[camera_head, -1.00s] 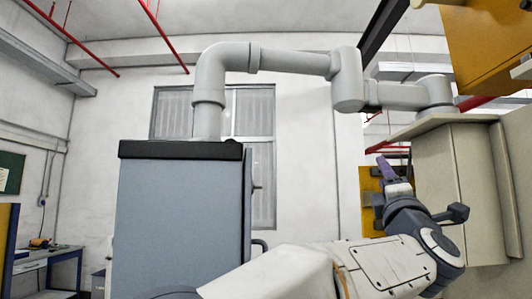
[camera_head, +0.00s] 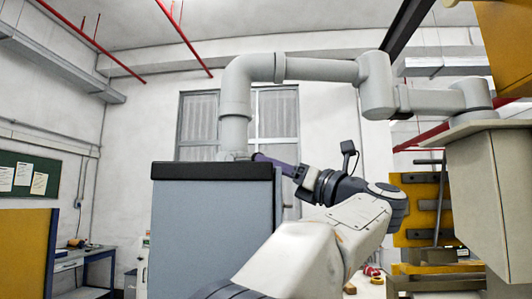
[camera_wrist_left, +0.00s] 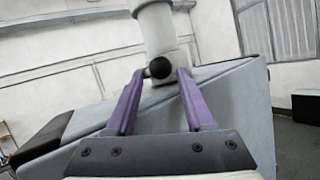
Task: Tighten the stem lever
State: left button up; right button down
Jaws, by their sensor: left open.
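In the left wrist view a dark round knob (camera_wrist_left: 159,68), which looks like the end of the stem lever, shows in front of the base of an upright grey pipe (camera_wrist_left: 157,28). My left gripper (camera_wrist_left: 161,74) is open, its two purple fingers on either side of the knob. I cannot tell whether they touch it. In the head view my left gripper (camera_head: 256,157) reaches from the right to the foot of the grey pipe (camera_head: 235,120), at the top of a blue-grey cabinet (camera_head: 208,235). The lever cannot be made out there. My right gripper is not in view.
The pipe bends over the cabinet and runs right to a beige housing (camera_head: 488,185). A yellow rack (camera_head: 415,215) stands behind my arm. A yellow panel (camera_head: 25,250) and a workbench (camera_head: 85,255) are at left.

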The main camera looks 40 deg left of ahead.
aim_at(246, 159)
pick_arm(q)
jog(key=shift+p+x, duration=0.35)
jog(key=shift+x, duration=0.9)
grip_shut()
dwell(0.5)
